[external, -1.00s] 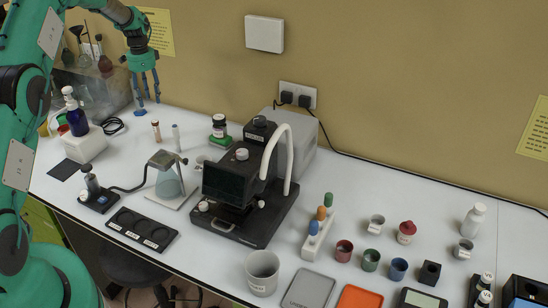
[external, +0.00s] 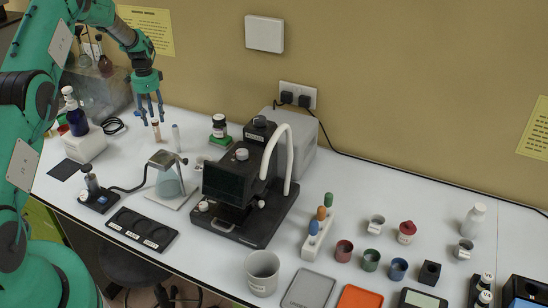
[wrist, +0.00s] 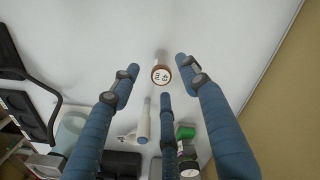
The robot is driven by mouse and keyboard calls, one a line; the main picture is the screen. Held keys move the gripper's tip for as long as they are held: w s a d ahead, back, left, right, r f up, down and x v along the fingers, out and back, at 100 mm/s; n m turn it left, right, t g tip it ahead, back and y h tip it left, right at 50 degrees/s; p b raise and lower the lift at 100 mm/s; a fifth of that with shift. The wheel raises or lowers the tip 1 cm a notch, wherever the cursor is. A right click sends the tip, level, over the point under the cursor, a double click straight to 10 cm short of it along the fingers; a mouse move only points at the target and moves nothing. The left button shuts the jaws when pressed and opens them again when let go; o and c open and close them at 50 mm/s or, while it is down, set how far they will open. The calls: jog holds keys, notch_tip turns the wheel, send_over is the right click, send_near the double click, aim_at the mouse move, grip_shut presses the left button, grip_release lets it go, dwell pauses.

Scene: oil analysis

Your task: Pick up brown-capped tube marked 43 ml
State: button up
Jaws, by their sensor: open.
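The brown-capped tube (external: 156,131) stands upright on the white bench near the wall. In the wrist view I look down on its round cap (wrist: 161,75), which has a brown rim and a white top with dark marks too small to read surely. My gripper (external: 153,118) is open and empty, with its blue fingers pointing down above the tube. In the wrist view the fingertips (wrist: 158,68) are spread around the cap, apart from it.
A dark bottle on a green base (external: 219,128) stands to the right. A conical flask on a stand (external: 170,180) is in front. The bench right around the brown-capped tube is clear.

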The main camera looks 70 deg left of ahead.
aim_at(149, 120)
jog(key=shift+f, duration=0.15)
jog(key=shift+w+f+p, duration=0.15)
jog(key=shift+f+p, duration=0.15)
jog(key=shift+f, duration=0.95)
jog(key=shift+w+f+p, duration=0.1)
jog(key=shift+f+p, duration=0.15)
jog(key=shift+f, duration=0.95)
grip_shut()
